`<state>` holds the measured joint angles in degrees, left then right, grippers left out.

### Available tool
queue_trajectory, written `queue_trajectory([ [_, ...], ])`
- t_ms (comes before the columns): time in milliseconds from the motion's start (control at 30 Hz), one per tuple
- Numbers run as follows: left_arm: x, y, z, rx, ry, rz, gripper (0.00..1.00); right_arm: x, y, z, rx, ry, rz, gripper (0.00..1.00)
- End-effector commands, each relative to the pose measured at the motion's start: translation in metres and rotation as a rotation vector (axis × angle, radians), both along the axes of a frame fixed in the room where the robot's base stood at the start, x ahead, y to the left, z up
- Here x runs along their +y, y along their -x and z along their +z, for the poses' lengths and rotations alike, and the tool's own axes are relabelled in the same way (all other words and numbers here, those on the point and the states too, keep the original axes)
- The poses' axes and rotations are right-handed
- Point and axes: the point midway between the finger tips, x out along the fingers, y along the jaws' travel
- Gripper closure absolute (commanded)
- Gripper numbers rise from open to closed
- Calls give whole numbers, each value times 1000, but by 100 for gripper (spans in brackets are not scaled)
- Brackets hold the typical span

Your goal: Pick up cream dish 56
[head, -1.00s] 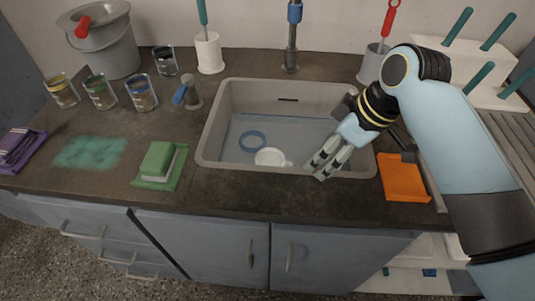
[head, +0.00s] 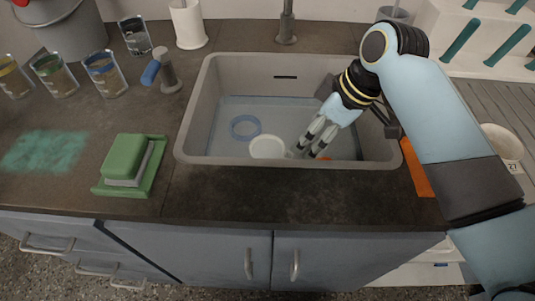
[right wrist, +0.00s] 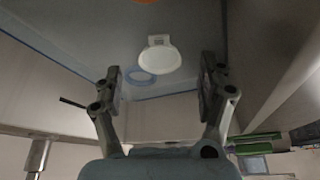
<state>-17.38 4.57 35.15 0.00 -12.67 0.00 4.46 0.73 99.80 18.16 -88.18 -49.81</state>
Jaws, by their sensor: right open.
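A round cream dish (head: 268,147) lies on the floor of the sink (head: 190,140), near its front wall. It also shows in the right wrist view (right wrist: 159,58), with a small tab whose marking I cannot read. My right gripper (head: 308,150) is open and empty, reaching down into the sink just right of the dish. In the right wrist view, the dish is ahead, between and beyond the two spread fingers (right wrist: 162,82), and nothing touches it. My left gripper is not in view.
A blue ring (head: 245,127) lies behind the dish in the sink. The sink walls rise around my gripper. A green sponge (head: 130,158), jars (head: 106,75) and a faucet (head: 287,25) stand outside.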

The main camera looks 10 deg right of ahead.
Motion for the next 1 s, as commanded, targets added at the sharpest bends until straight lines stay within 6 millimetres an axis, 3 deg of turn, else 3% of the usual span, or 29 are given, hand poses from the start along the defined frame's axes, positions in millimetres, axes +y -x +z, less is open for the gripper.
queue_trajectory([
  [200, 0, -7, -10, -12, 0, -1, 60, 11, -8, -33, 2, -2, 0, 25],
  [467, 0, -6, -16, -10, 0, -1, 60, 19, -15, -56, 1, -1, 1, 25],
  [700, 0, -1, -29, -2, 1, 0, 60, 31, -27, -89, 3, -1, 1, 25],
  [1000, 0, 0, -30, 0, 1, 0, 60, 34, -30, -96, 0, 0, 0, 25],
])
